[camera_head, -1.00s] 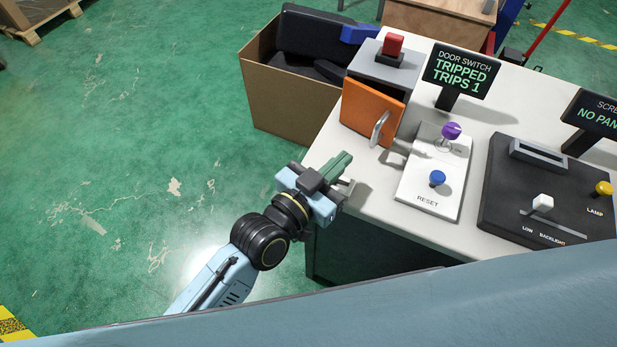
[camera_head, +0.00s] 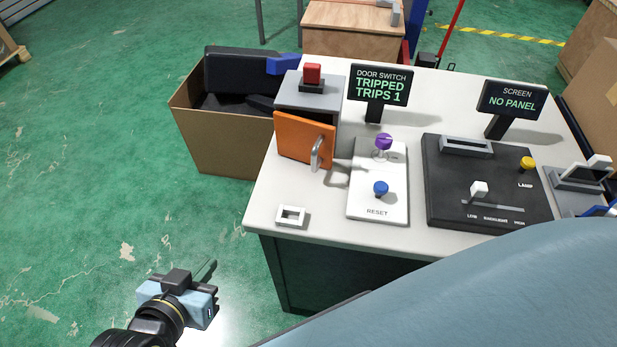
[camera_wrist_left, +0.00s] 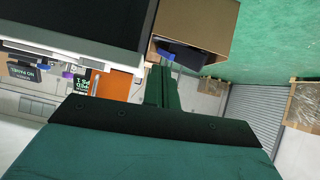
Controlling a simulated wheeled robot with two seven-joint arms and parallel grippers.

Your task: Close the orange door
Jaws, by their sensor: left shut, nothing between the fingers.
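The orange door (camera_head: 303,137) is on the front of a grey box (camera_head: 311,93) near the table's left end. It stands ajar, angled out from the box, with a grey metal handle (camera_head: 317,153) at its right side. The door also shows in the left wrist view (camera_wrist_left: 113,83). My left gripper (camera_head: 207,271) is shut and empty, off the table's front left side, below and left of the door and apart from it. Its closed fingers show in the left wrist view (camera_wrist_left: 161,86). The door switch display (camera_head: 380,86) reads TRIPPED, TRIPS 1. My right gripper is not in view.
A small white frame (camera_head: 291,216) lies at the table's front left corner. A reset panel (camera_head: 378,205) with purple and blue knobs is right of the door, then a black panel (camera_head: 440,200). An open cardboard box (camera_head: 225,150) stands left of the table. The green floor at left is clear.

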